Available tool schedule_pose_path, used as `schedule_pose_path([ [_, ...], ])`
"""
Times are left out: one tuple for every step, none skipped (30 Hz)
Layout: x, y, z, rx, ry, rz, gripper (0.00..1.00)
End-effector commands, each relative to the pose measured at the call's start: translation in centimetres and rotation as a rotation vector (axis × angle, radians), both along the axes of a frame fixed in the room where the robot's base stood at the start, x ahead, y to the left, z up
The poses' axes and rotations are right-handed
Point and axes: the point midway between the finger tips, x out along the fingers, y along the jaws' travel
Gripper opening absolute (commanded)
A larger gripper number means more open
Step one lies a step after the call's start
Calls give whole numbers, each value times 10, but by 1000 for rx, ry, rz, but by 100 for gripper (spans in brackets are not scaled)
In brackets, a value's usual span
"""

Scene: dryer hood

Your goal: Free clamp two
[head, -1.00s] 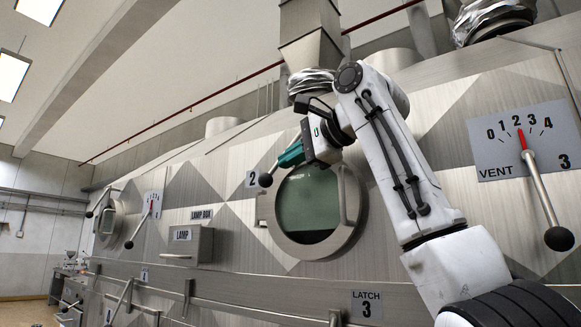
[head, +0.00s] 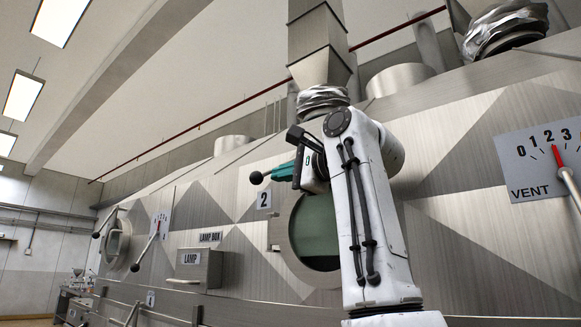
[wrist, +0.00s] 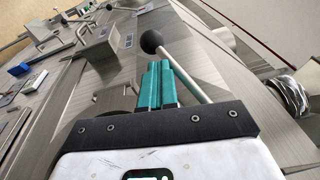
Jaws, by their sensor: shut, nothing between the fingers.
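A lever with a black ball knob (head: 256,177) stands out beside the plate marked 2 (head: 264,200), near a round window (head: 315,232). I take this lever for clamp two. In the wrist view the knob (wrist: 151,41) is just beyond my fingertips, and its metal rod runs down along the right side of my fingers, partly hidden by the gripper body. My gripper (head: 284,172) has teal fingers, shut and empty; they also show in the wrist view (wrist: 158,66). Whether they touch the rod is unclear. The lever's base is hidden.
A lamp box (head: 196,268) juts from the hood left of the window. Farther left is another lever (head: 146,250) and another round window (head: 118,240). The vent dial (head: 545,165) with its red-pointed lever is at the right. Open air lies above the sloping hood.

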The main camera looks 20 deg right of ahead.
Motion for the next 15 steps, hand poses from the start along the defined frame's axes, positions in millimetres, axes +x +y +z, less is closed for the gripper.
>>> schedule_pose_path([
  [3, 3, 2, 30, -33, 5, 0],
  [4, 5, 4, 45, -55, 5, 0],
  [5, 5, 6, 64, -83, 4, 0],
  [6, 5, 7, 79, -103, 4, 0],
  [5, 5, 11, 81, -110, 3, 0],
  [6, 5, 13, 79, -107, 2, 0],
  [6, 5, 14, 78, -107, 2, 0],
  [7, 5, 15, 78, -107, 2, 0],
  [7, 5, 16, 78, -106, 1, 0],
  [7, 6, 17, 77, -106, 1, 0],
  [8, 6, 17, 84, -113, 1, 0],
  [8, 7, 18, 97, -132, 2, 0],
  [8, 7, 19, 106, -144, 1, 0],
  [8, 6, 20, 114, -155, 1, 0],
  [8, 6, 21, 121, -167, 1, 0],
])
